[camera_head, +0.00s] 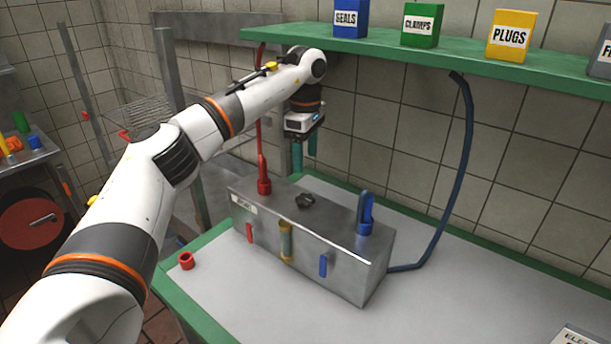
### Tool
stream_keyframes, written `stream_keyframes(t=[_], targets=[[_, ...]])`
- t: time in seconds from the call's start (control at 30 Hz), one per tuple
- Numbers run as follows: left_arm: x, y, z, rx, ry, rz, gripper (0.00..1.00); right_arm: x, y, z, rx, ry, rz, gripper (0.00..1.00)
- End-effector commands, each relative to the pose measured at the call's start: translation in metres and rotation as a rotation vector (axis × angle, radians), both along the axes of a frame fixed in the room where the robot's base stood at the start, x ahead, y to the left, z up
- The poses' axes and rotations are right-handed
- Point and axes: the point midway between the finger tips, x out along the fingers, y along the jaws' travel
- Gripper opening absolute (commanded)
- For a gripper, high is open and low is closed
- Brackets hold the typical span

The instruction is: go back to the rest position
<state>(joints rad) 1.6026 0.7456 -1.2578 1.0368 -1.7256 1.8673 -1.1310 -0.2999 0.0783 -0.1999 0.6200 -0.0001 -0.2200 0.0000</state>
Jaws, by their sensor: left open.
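My left arm comes in from the left and reaches across to the back of the table. My left gripper (304,152) points down with its two teal fingers apart. It appears empty, above and behind the metal box (300,246), between the red fitting and the blue fitting. My right gripper does not show in this view.
The box carries a red upright fitting (264,184), a blue upright fitting (365,215) and a dark knob (304,201). A blue hose (463,180) rises behind it. A green shelf (400,52) holds labelled boxes overhead.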

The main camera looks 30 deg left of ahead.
Motion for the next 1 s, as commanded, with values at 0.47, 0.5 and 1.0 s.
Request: stream_keyframes(t=[0.47,0.5,1.0], targets=[[0.000,0.000,0.015,0.000,0.001,-0.001,0.64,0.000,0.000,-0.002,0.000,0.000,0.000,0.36],[0.000,0.000,0.015,0.000,0.001,-0.001,0.64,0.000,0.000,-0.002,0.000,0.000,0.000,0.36],[0.000,0.000,0.062,0.000,0.000,-0.001,0.64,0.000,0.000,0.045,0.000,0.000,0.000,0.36]])
